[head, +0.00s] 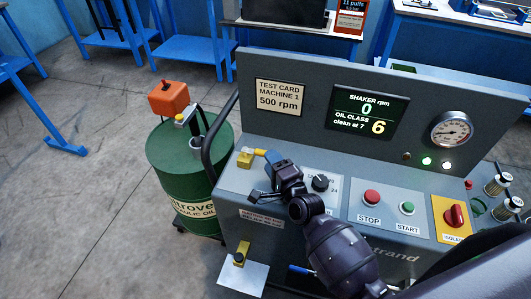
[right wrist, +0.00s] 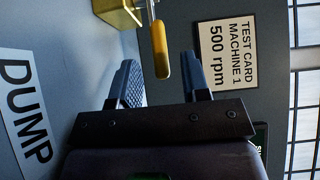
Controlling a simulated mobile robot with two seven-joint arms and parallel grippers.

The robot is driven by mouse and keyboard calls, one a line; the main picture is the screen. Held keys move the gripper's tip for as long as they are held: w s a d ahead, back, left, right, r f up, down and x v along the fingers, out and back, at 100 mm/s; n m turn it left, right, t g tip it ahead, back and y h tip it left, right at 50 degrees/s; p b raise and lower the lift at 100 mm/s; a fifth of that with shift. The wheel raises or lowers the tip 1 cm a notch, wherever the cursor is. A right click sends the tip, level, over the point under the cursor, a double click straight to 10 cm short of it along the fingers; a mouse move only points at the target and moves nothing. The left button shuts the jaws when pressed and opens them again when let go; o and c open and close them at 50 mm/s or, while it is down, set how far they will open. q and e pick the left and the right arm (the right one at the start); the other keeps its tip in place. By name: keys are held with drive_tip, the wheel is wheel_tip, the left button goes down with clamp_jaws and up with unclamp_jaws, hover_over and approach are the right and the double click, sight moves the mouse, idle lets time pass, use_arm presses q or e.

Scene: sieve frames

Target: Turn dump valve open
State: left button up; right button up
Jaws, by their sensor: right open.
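The dump valve has a yellow body (head: 245,158) at the left of the console top, with a short yellow lever (head: 259,152) pointing right. In the right wrist view the body (right wrist: 118,12) is cut by the top edge, and the lever tip (right wrist: 160,52) lies between the finger lines, near the fingertips. A DUMP label (right wrist: 27,115) is beside it. My right gripper (head: 262,175) is open at the lever's end, its fingers apart on either side. I cannot tell whether a finger touches the lever. My left gripper is not in view.
The console (head: 330,190) carries a knob (head: 320,183), red STOP button (head: 371,197), green START button (head: 407,208) and red isolator (head: 455,216). Its display (head: 368,114) reads 0 rpm and oil class 6. A green drum (head: 180,165) stands left.

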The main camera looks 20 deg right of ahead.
sight(259, 154)
drive_tip(key=shift+w+a, duration=0.2)
drive_tip(key=shift+w, duration=0.75)
drive_tip(key=shift+w+a, duration=0.15)
drive_tip(key=shift+w, duration=0.8)
clamp_jaws()
